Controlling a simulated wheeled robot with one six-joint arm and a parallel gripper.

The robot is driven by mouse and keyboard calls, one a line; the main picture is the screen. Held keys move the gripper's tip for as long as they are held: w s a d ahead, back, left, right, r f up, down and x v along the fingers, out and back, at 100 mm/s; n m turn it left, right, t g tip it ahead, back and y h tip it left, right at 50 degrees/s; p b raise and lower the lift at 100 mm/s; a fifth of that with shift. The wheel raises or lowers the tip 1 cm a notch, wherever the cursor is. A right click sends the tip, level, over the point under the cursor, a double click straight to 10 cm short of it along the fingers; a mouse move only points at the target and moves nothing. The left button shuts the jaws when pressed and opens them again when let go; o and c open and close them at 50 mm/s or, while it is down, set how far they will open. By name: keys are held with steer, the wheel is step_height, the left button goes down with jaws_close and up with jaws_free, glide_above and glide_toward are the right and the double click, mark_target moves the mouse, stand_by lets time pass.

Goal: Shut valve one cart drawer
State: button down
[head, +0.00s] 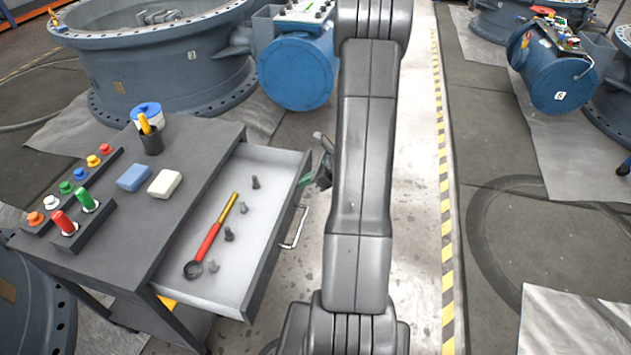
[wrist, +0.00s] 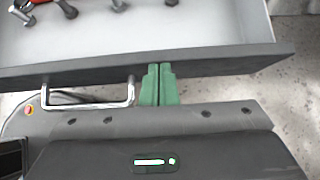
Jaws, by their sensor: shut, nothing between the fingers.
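The cart (head: 130,225) stands at left with its drawer (head: 262,165) pulled out to the right. The drawer holds a red and yellow wrench (head: 212,235) and several dark bolts. Its front has a silver bar handle (head: 296,228), also seen in the wrist view (wrist: 88,106). My gripper (head: 322,172) is outside the drawer front, near its far end, partly hidden by my arm. In the wrist view its green fingers (wrist: 159,72) are shut and empty, just right of the handle. Their tips reach the dark drawer front (wrist: 225,64); I cannot tell whether they touch.
The cart top carries coloured push buttons (head: 80,172), a blue block (head: 134,177), a white block (head: 165,183) and a pen cup (head: 151,140). A large grey valve body (head: 150,60) stands behind. Bare floor lies right of the drawer, along a yellow-black stripe (head: 446,230).

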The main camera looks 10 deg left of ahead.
steer(key=a+p, duration=0.2)
steer(key=a, duration=1.7)
steer(key=shift+w+a+p, duration=0.3)
steer(key=shift+a, duration=0.1)
